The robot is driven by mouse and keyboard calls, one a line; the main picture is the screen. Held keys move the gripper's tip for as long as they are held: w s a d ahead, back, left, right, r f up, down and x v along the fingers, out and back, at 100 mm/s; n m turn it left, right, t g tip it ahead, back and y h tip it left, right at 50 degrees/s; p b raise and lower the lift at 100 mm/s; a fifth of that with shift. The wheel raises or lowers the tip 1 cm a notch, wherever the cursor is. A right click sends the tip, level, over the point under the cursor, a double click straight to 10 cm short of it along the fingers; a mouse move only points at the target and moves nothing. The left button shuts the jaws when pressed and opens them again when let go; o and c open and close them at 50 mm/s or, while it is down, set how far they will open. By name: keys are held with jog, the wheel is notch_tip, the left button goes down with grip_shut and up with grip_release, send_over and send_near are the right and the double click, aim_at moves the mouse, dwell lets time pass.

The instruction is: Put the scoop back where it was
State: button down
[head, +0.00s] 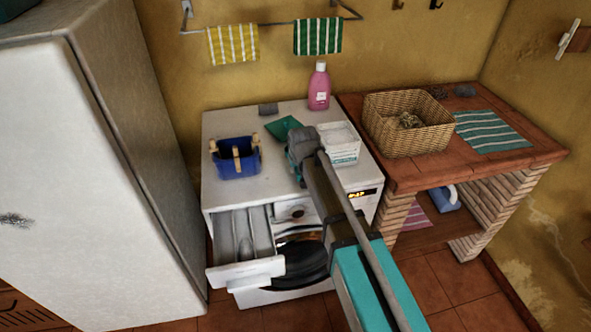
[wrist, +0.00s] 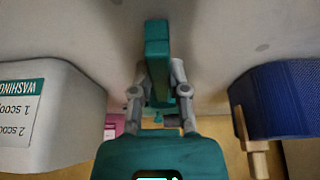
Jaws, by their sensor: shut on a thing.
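The green scoop (head: 283,127) shows just beyond my gripper (head: 298,143), over the white washing machine top, between the blue caddy and the powder box. In the wrist view my gripper (wrist: 159,85) is shut on the scoop (wrist: 157,45), which sticks out ahead between the fingers. I cannot tell whether the scoop touches the top. The white washing powder box (head: 342,150) stands to the right of my gripper and shows at the left in the wrist view (wrist: 50,115). My arm hides part of the machine.
The detergent drawer (head: 245,268) is pulled out at the front. A wicker basket (head: 406,128) sits on the brick counter (head: 420,178).

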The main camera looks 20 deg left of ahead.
jog(key=shift+f, duration=0.1)
jog(key=c, duration=1.1)
grip_release()
jog(key=o, duration=0.5)
jog(key=shift+c, duration=0.2)
jog(key=p+v, duration=1.1)
jog(key=v, duration=0.1)
jog(key=shift+w, duration=0.1)
